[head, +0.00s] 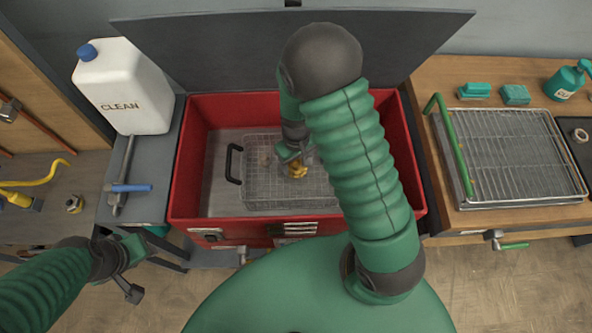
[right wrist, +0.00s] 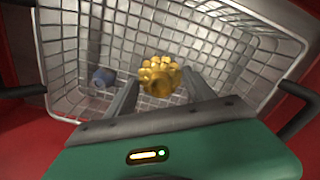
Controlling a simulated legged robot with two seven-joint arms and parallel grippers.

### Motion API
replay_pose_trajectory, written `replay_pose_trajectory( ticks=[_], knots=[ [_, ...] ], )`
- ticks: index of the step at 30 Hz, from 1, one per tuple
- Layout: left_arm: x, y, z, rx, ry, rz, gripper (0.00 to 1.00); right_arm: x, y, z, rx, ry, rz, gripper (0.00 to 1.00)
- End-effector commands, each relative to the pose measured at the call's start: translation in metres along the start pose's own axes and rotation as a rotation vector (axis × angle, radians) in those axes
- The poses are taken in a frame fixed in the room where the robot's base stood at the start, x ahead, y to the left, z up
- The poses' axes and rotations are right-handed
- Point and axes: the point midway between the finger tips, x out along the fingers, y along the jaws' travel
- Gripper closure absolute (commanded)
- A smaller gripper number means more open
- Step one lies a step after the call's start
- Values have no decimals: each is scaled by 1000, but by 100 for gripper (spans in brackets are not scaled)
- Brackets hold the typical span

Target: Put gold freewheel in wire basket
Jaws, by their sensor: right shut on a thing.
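The gold freewheel (head: 297,170) is in the jaws of my right gripper (head: 293,158), above the mesh floor of the wire basket (head: 262,195). In the right wrist view the gold freewheel (right wrist: 160,76) shows between the two fingers of my right gripper (right wrist: 163,92), with the wire basket (right wrist: 62,45) around and below it. I cannot tell whether the freewheel touches the mesh. The basket sits inside a red tub (head: 190,165). My left gripper (head: 128,262) is at the lower left, away from the tub; its jaw opening is not clear.
A dark lid (head: 400,40) stands raised behind the tub. A white CLEAN jug (head: 122,88) stands at left. A draining rack (head: 515,150) with a green handle is on the right bench.

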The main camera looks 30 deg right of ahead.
Motion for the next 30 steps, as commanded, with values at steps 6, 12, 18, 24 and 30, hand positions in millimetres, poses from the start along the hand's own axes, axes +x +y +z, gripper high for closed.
replay_pose_trajectory(
  ticks=[6,12,18,24,30],
  knots=[
    [5,0,1,0,0,0,64,35,0,1,2,-2,-1,95],
    [5,0,1,0,0,0,64,38,-1,0,0,2,-1,95],
    [6,0,2,0,0,0,64,40,-1,0,0,1,0,31],
    [6,0,2,0,0,0,64,40,-1,0,0,0,0,16],
    [6,0,1,0,0,0,64,39,-1,0,0,0,0,16]
  ],
)
